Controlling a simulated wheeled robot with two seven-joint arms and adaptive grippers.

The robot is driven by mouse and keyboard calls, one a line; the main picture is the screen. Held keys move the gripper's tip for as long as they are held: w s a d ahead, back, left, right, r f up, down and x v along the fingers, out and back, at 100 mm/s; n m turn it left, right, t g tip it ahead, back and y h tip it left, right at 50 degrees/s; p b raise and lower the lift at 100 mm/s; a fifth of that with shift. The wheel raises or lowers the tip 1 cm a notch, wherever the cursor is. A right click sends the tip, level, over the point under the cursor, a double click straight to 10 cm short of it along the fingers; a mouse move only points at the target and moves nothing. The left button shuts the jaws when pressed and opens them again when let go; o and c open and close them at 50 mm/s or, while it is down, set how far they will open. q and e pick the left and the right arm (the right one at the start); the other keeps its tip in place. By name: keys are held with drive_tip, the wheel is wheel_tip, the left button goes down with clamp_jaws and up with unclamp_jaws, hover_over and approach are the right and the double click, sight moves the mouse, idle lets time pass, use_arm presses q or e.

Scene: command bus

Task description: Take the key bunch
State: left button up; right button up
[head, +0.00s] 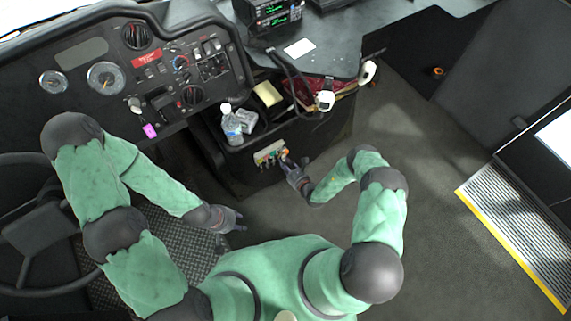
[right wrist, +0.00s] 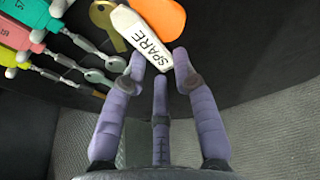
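Several keys with coloured tags hang in a row on the front of the dash console in the head view (head: 268,153). In the right wrist view, a white tag marked SPARE (right wrist: 143,38) hangs with a brass key (right wrist: 104,22) beside it and an orange tag (right wrist: 160,15) behind. My right gripper (head: 286,158) is at the right end of this row. In the right wrist view its fingers (right wrist: 160,62) are spread around the lower end of the SPARE tag; contact is unclear.
The open tray above the keys holds a water bottle (head: 231,126) and a yellow item (head: 267,93). Green, red and yellow tags (right wrist: 12,65) hang left of the SPARE tag.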

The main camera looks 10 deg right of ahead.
drive_tip(key=shift+r, duration=0.2)
drive_tip(key=shift+c, duration=0.2)
drive_tip(key=shift+s+d+p, duration=0.25)
drive_tip(key=shift+s+p, duration=0.05)
drive_tip(key=shift+s, duration=0.15)
idle(0.6)
drive_tip(key=shift+s, duration=0.1)
clamp_jaws()
drive_tip(key=shift+s+d, duration=0.1)
drive_tip(key=shift+s, duration=0.1)
drive_tip(key=shift+s, duration=0.35)
drive_tip(key=shift+s+d+p, duration=0.2)
drive_tip(key=shift+s+d, duration=0.1)
drive_tip(key=shift+s, duration=0.45)
drive_tip(key=shift+s+d+p, duration=0.15)
drive_tip(key=shift+s+d, duration=0.15)
drive_tip(key=shift+s, duration=0.5)
drive_tip(key=shift+s+d+p, duration=0.2)
drive_tip(key=shift+s+d, duration=0.1)
drive_tip(key=shift+s, duration=0.45)
